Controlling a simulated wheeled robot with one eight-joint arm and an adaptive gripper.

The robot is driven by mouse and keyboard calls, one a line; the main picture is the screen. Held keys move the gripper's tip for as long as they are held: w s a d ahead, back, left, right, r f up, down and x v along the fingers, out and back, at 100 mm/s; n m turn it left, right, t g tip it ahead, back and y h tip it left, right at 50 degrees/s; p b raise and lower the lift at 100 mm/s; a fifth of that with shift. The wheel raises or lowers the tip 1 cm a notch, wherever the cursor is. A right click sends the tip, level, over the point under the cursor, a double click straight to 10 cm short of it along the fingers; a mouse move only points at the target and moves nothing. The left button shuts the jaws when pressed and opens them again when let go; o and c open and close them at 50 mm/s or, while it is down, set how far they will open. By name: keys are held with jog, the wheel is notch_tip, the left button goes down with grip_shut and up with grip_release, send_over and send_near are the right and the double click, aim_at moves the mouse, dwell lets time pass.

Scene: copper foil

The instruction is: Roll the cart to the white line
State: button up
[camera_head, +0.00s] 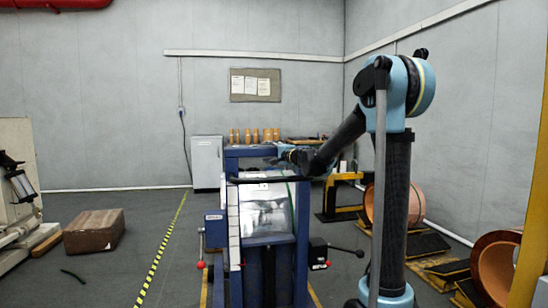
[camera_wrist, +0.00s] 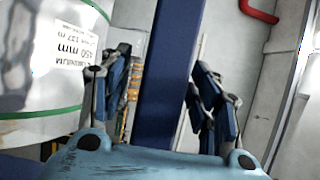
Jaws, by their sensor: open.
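A blue-framed cart (camera_head: 302,257) stands in the middle of the head view, with a black bar across its top. It carries a shiny, wrapped roll (camera_head: 266,216); the roll (camera_wrist: 48,60) also shows in the wrist view, with a "450 mm" label and green strap. My gripper (camera_head: 290,156) is above the bar, close to the cart's upper frame. In the wrist view my gripper (camera_wrist: 160,68) is open, with a blue post (camera_wrist: 167,60) seen between its fingers; contact cannot be told. No floor white line is clearly visible; pale strips run along the wall bases.
Yellow-black tape (camera_head: 163,246) runs along the floor left of the cart. A brown box (camera_head: 94,231) lies farther left, beside a pale machine (camera_head: 17,180). Copper-coloured rolls (camera_head: 495,266) and yellow stands are at right. A grey cabinet (camera_head: 207,163) stands behind. Floor between box and tape is clear.

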aim_at(269, 153)
jog(key=shift+w+a, duration=0.45)
jog(key=shift+c, duration=0.6)
grip_shut()
jog(key=shift+s, duration=0.1)
jog(key=shift+s+d, duration=0.1)
jog(key=shift+s, duration=0.05)
jog(key=shift+s+d+f, duration=0.1)
jog(key=shift+s+d, duration=0.05)
jog(key=shift+s, duration=0.4)
jog(key=shift+s+d+r, duration=0.1)
jog(key=shift+s+d, duration=0.1)
jog(key=shift+s, duration=0.3)
jog(key=shift+s+d+r, duration=0.1)
jog(key=shift+s+d, duration=0.05)
jog(key=shift+s, duration=0.45)
jog(key=shift+s+f, duration=0.1)
